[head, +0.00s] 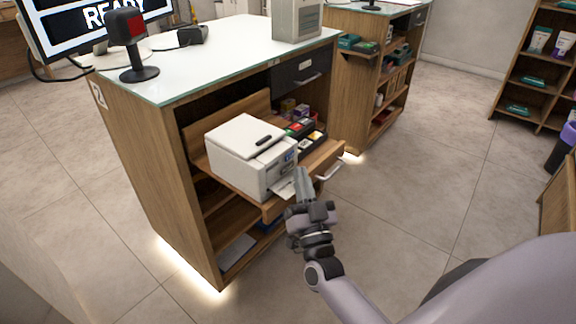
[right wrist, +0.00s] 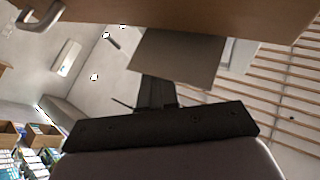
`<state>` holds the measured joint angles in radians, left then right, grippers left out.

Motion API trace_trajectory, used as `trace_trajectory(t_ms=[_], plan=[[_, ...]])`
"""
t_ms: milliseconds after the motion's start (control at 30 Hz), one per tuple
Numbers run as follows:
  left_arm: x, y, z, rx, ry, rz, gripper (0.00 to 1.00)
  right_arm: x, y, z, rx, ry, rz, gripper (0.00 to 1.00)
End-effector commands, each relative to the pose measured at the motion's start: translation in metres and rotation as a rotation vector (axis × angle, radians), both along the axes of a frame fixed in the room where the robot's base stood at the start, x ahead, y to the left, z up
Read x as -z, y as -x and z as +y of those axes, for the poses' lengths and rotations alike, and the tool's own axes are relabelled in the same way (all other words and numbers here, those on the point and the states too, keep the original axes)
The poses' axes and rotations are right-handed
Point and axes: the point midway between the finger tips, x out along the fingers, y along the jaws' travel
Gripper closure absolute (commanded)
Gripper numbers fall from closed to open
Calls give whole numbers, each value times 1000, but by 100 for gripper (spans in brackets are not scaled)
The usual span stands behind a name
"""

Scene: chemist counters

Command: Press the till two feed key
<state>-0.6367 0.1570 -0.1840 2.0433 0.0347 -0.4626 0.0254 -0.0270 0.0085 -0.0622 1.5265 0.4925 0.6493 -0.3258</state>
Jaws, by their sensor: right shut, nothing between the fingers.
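A white printer (head: 252,155) sits on a pulled-out wooden shelf of the near counter, whose side carries a "2" label (head: 98,95). A small bluish panel (head: 288,160) shows on its front; I cannot make out a separate feed key. A pale paper slip (head: 283,189) sticks out low at the front. My right gripper (head: 301,174) is shut and empty, its tips close in front of the printer; contact cannot be told. In the right wrist view the dark fingers (right wrist: 156,92) point toward a grey-brown flat piece (right wrist: 178,58) under a wooden board. My left gripper is out of view.
A scanner stand (head: 138,72) and screen (head: 95,22) are on the glass countertop (head: 215,50). Open tiled floor (head: 420,185) lies to the right.

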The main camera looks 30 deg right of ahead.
Motion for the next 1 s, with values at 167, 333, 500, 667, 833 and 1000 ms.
trace_trajectory(t_ms=[167, 333, 500, 667, 833, 1000], plan=[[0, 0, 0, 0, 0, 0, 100, 0, 0, 0, 0, 0, 0, 100], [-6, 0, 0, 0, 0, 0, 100, 0, 8, -4, 0, 1, 3, 100], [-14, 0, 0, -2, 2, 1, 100, -2, 24, -10, 0, 3, 3, 100], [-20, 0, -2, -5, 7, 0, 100, -1, 39, -16, 1, 2, 3, 100], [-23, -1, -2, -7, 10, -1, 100, 0, 46, -19, -1, 1, 1, 100], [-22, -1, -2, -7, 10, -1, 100, 0, 46, -19, 0, 1, 0, 100]])
